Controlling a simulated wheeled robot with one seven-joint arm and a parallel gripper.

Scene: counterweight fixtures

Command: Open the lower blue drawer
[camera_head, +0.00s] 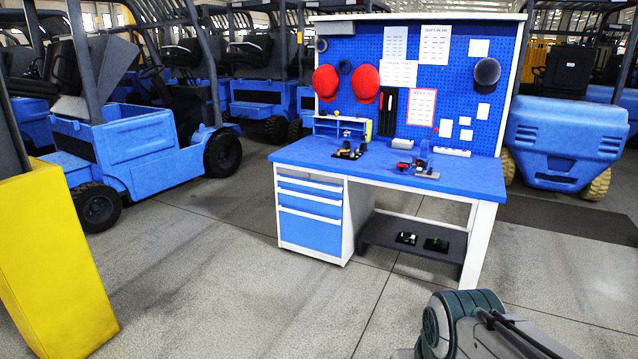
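The lower blue drawer (311,231) is the tallest front in the white-framed drawer unit under the left side of the workbench (400,172). It looks shut, its front flush with the unit and a pale strip along its top edge. Thinner blue drawers (310,198) sit above it and also look shut. Part of my arm (470,328) shows at the bottom right, well in front of the bench and apart from it. My gripper's fingers do not show.
Open concrete floor (250,285) lies before the drawers. A yellow block (58,265) stands at the left. Blue forklifts (135,140) are behind it, and another blue vehicle (562,140) stands at the right. A dark lower shelf (412,236) is right of the drawers.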

